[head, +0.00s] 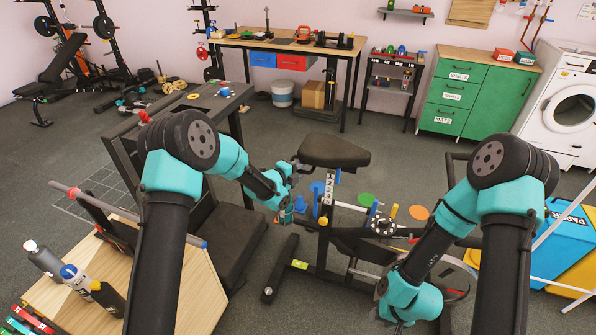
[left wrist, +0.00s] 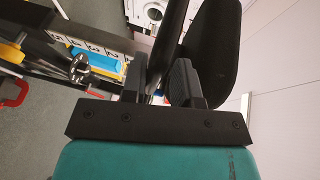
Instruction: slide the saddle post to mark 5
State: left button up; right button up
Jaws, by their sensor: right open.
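The black saddle (head: 335,151) sits on the exercise bike in the middle of the head view, and its dark underside fills the upper right of the left wrist view (left wrist: 212,50). A white numbered scale (head: 328,188) runs beside the post below it; several digits also show in the left wrist view (left wrist: 92,48). My right gripper (head: 397,319) is low at the bottom right, open and partly hidden.
A round knob (left wrist: 79,68) sits beside the scale. A wooden box top (head: 150,270) with bottles stands at the left front. A workbench (head: 290,43) and green cabinet (head: 470,95) stand at the back. Blue and yellow bins (head: 565,235) are at right.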

pick_arm(q)
jog(key=v, duration=1.7)
jog(key=shift+s, duration=0.2)
jog(key=shift+a, duration=0.15)
jog(key=s+a+f+n+g+y, duration=0.2)
jog(key=s+f+n+g, duration=0.1)
jog(key=s+f+n, duration=0.4)
jog(key=s+a+f+n+g+y, duration=0.2)
jog(key=s+a+f+n+y, duration=0.15)
jog(key=f+n, duration=0.45)
jog(key=s+f+n+g, duration=0.2)
jog(key=s+f+n, duration=0.1)
jog(key=s, duration=0.3)
jog(key=s+f+n+g, duration=0.2)
jog(key=s+f+n, duration=0.1)
jog(key=s+n, duration=0.2)
jog(key=s+a+f+n+g, duration=0.1)
jog(key=s+f+n+g, duration=0.1)
jog(key=s, duration=0.5)
jog(key=shift+f+n+y, duration=0.45)
jog(key=shift+f+n, duration=0.2)
jog(key=shift+n, duration=0.25)
jog(key=shift+a, duration=0.1)
dwell(0.3)
